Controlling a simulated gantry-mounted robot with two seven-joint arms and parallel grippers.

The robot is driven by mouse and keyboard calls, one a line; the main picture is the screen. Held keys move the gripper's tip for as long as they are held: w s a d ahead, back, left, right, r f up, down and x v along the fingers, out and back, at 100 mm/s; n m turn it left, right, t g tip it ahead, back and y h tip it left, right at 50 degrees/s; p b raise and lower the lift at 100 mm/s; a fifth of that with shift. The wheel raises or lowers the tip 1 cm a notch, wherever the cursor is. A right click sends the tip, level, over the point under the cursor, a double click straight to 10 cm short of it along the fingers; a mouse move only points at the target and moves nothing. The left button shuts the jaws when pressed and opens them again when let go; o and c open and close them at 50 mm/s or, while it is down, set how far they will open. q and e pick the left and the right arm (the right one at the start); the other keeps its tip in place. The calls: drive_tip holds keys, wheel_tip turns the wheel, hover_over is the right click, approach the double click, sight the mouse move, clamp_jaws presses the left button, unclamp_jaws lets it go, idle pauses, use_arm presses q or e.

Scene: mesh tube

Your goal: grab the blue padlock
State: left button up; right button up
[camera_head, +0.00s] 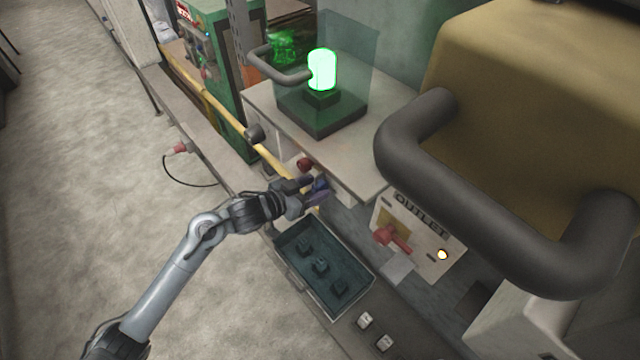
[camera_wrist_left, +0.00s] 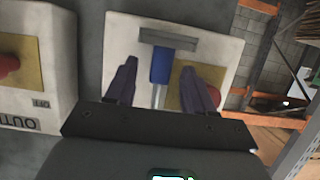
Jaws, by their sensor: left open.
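The blue padlock (camera_wrist_left: 161,66) shows in the left wrist view, hanging below a grey bar on a white panel, with a pale metal shaft beneath it. My left gripper (camera_wrist_left: 159,72) is open, with one purple finger to each side of the padlock in that picture. I cannot tell whether either finger touches it. In the head view my left gripper (camera_head: 313,191) is at the panel under the white shelf. A small blue patch of the padlock (camera_head: 321,183) shows there by the fingers, mostly hidden. My right gripper is not in view.
A blue-grey tray (camera_head: 284,247) with several dark pieces lies below the gripper. An outlet panel with a red switch (camera_head: 394,238) is to the right. A glowing green lamp (camera_head: 322,69) stands on the shelf above. A yellow rail (camera_head: 221,112) runs to the left.

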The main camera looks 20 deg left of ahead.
use_arm(q)
drive_tip(key=shift+x, duration=1.4)
drive_tip(key=shift+r, duration=0.1)
drive_tip(key=c, duration=0.9)
clamp_jaws()
drive_tip(key=shift+r, duration=0.1)
